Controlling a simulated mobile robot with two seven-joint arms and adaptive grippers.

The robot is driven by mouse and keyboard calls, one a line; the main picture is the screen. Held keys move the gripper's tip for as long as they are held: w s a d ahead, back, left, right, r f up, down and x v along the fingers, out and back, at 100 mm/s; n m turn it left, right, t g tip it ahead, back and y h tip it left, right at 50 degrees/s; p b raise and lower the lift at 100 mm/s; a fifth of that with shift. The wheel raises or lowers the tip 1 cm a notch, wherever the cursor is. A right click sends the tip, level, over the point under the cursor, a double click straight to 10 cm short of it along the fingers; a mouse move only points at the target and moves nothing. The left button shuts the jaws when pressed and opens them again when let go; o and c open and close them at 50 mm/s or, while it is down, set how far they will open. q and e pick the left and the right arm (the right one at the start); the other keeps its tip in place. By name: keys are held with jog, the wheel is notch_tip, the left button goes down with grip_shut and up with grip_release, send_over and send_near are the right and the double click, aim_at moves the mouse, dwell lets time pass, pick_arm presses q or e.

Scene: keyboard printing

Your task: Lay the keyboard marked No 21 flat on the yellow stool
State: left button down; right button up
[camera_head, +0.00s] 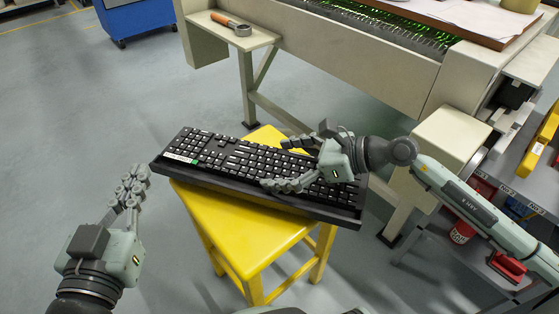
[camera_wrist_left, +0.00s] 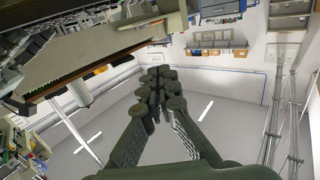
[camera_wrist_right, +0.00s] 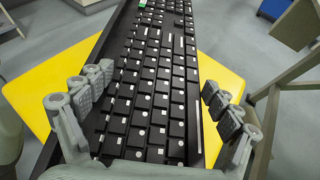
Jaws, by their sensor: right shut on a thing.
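A black keyboard (camera_head: 235,160) is over the yellow stool (camera_head: 245,245), its ends reaching past the seat edges. A white label with a green patch (camera_head: 182,158) is at its left end; its number is too small to read. My right gripper (camera_head: 283,164) is shut across the keyboard's width. In the right wrist view its fingers (camera_wrist_right: 160,98) lie along both long sides of the keyboard (camera_wrist_right: 150,75). I cannot tell whether the keyboard's underside fully touches the seat. My left gripper (camera_head: 132,182) is shut and empty, left of the stool; its closed fingers show in the left wrist view (camera_wrist_left: 158,85).
A beige machine (camera_head: 350,50) with a side shelf (camera_head: 232,36) holding a wooden-handled tool (camera_head: 232,24) stands behind the stool. A blue cabinet (camera_head: 135,18) is at the back left. A grey shelf unit with a red can (camera_head: 462,232) is at right. The floor at left is clear.

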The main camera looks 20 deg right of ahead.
jog(key=shift+f+b, duration=0.35)
jog(key=shift+f, duration=0.15)
pick_arm(q)
notch_tip(320, 180, up, 8)
jog(key=s+d+t+h, duration=0.2)
jog(key=t, duration=0.1)
jog(key=shift+d+f+t+b, duration=0.2)
jog(key=shift+d+t+b, duration=0.05)
jog(key=shift+t+b, duration=0.1)
pick_arm(e)
jog(key=shift+f, duration=0.45)
pick_arm(q)
jog(key=shift+f+b, duration=0.35)
pick_arm(e)
jog(key=shift+f, duration=0.45)
jog(key=o, duration=1.6)
jog(key=shift+c, duration=0.2)
jog(key=shift+f, duration=0.1)
notch_tip(320, 180, up, 7)
jog(key=p, duration=0.6)
pick_arm(q)
notch_tip(320, 180, up, 6)
